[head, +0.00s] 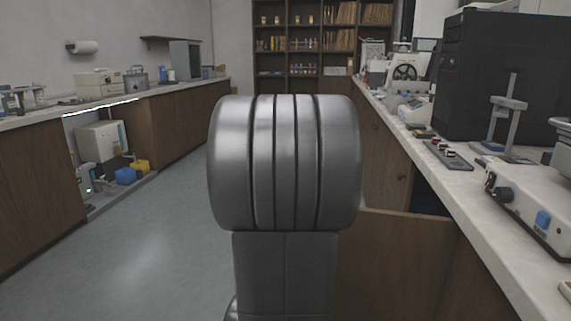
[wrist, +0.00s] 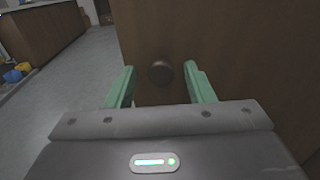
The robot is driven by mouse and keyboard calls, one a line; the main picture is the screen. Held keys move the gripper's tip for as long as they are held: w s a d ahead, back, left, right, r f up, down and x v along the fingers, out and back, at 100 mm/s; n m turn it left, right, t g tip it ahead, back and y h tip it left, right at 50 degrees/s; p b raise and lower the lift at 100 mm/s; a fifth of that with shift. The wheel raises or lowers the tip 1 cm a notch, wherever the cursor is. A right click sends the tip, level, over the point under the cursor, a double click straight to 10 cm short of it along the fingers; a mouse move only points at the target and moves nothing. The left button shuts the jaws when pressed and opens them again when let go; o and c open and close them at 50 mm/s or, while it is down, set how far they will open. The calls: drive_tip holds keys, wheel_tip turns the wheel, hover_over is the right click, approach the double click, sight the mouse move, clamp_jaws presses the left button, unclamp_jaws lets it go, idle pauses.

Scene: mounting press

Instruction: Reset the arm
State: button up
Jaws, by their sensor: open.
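My gripper (wrist: 160,82) shows in the wrist view with its two green fingers apart and nothing between them. Behind the gap is a round dark knob (wrist: 160,73) on a brown wooden cabinet door (wrist: 230,45). The knob appears in line with the gap; I cannot tell how far beyond the fingertips it is. In the head view my arm fills the middle and hides my gripper. An open cabinet door (head: 395,255) stands out from the right counter, partly behind my arm.
The right counter (head: 500,240) carries a grey device (head: 530,205), a stand (head: 505,125) and a large black machine (head: 500,75). The left counter (head: 60,112) holds instruments. Bare floor (head: 150,245) lies between. Shelves (head: 308,40) stand at the back.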

wheel_tip(320, 180, up, 10)
drive_tip(key=p, duration=0.5)
wheel_tip(320, 180, down, 10)
drive_tip(key=w+b, duration=0.1)
drive_tip(key=b, duration=0.3)
drive_tip(key=shift+h+b, duration=0.3)
drive_tip(key=shift+b, duration=0.1)
drive_tip(key=shift+d, duration=0.1)
